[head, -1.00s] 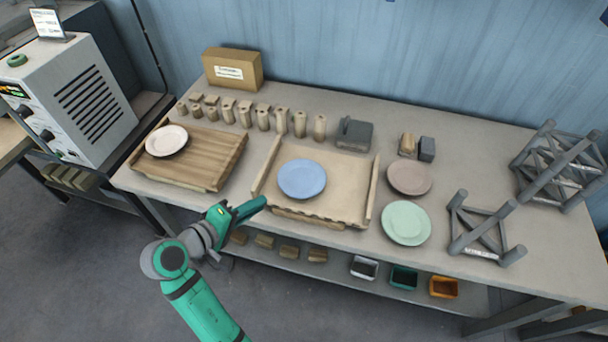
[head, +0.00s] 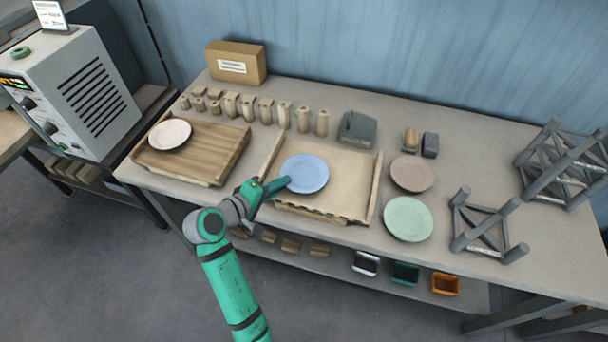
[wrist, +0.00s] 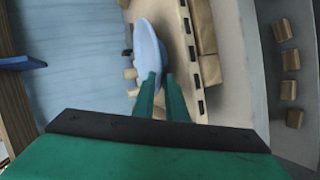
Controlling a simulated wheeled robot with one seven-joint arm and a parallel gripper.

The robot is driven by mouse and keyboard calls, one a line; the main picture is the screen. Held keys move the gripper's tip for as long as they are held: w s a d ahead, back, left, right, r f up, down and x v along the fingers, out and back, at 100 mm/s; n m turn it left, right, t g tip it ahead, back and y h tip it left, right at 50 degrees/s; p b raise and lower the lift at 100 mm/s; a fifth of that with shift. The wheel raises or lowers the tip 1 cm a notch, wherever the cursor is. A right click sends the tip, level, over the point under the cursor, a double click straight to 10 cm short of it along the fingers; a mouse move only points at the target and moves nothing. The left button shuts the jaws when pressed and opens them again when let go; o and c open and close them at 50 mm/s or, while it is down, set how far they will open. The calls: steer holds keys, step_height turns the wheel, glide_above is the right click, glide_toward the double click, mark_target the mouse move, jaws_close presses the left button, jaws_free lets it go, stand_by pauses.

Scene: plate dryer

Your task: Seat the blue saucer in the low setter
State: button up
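The blue saucer (head: 305,173) lies flat on the tan tray (head: 345,190) in the middle of the bench. It shows nearly edge-on in the wrist view (wrist: 146,48). My gripper (head: 284,184) is at the saucer's near left rim. In the wrist view its two green fingers (wrist: 162,78) stand a narrow gap apart, with the rim at or between their tips; whether they touch it is unclear. A low grey frame with short posts (head: 484,229), which looks like the low setter, stands empty at the right of the bench.
A taller grey lattice frame (head: 562,165) stands behind the low one. A green plate (head: 408,219) and a pinkish plate (head: 412,173) lie between tray and frames. A white plate (head: 170,133) sits on a wooden board at left. Several wooden pegs line the back.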

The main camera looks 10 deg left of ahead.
steer(key=shift+w+d+f, duration=0.15)
steer(key=shift+w+d, duration=0.05)
steer(key=shift+w, duration=0.15)
steer(key=shift+c, duration=0.2)
jaws_close()
